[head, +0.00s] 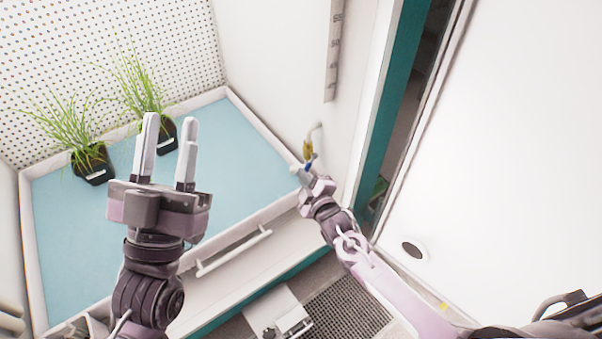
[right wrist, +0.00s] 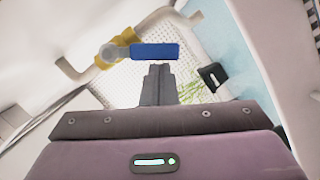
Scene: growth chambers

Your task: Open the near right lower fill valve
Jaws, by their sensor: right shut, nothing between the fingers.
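The fill valve has a yellow body (head: 308,150) on a pipe from the chamber's right wall, near the blue bed's right corner. Its blue lever (right wrist: 155,51) lies crosswise just beyond my right fingertips in the right wrist view, with the yellow body (right wrist: 126,38) to its left. My right gripper (head: 298,170) is at the valve, with its fingers shut and empty (right wrist: 158,68). I cannot tell whether the fingertips touch the lever. My left gripper (head: 170,120) is open and empty above the blue bed.
The blue bed (head: 235,150) has a pale raised rim. Two potted grass plants (head: 92,165) (head: 165,130) stand at its back. A white handle bar (head: 235,252) runs along its front. A marked strip (head: 333,55) hangs on the wall, and a white panel (head: 510,140) stands to the right.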

